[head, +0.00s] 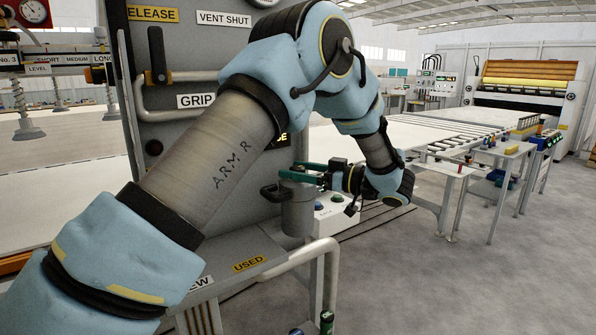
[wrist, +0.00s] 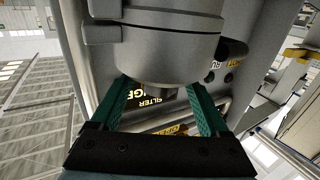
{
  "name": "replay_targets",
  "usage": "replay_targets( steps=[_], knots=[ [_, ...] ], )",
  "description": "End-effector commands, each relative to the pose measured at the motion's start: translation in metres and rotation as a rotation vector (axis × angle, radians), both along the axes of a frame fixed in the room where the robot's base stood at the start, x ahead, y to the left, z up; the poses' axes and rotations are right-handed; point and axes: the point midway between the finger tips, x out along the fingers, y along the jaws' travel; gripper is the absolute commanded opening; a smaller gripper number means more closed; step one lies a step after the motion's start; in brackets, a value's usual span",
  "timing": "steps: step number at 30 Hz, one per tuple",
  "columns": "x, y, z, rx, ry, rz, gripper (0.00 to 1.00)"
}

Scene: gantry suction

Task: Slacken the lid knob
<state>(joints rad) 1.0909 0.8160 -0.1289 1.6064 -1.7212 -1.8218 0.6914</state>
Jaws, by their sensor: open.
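A grey filter canister (head: 297,213) stands on the side of the grey control cabinet, below my gripper. In the wrist view, the canister (wrist: 155,52) fills the upper middle and looks upside down. A small dark knob (wrist: 161,93) shows at the middle of its lid end. My gripper (head: 293,173) has two green fingers and reaches in from the right over the canister's top. In the wrist view, my gripper (wrist: 158,86) is open, with one finger on each side of the knob. I cannot tell whether either finger touches it. In the head view the fingers hide the knob.
The cabinet carries a GRIP label (head: 196,100), a bent grey handle and a black lever (head: 157,55). A pale rail (head: 300,258) curves below the canister. A white box with coloured buttons (head: 335,209) stands behind it. Open floor (head: 450,290) lies to the right.

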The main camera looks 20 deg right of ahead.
Motion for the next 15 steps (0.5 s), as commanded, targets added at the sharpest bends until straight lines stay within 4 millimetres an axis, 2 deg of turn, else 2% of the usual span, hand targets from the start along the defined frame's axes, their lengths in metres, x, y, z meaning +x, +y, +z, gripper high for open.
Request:
replay_targets(
  steps=[5, 15],
  knots=[
    [-0.008, -0.007, -0.002, -0.001, 0.0, -0.002, 0.79],
    [-0.058, -0.047, -0.004, -0.002, 0.0, -0.003, 0.79]
  ],
)
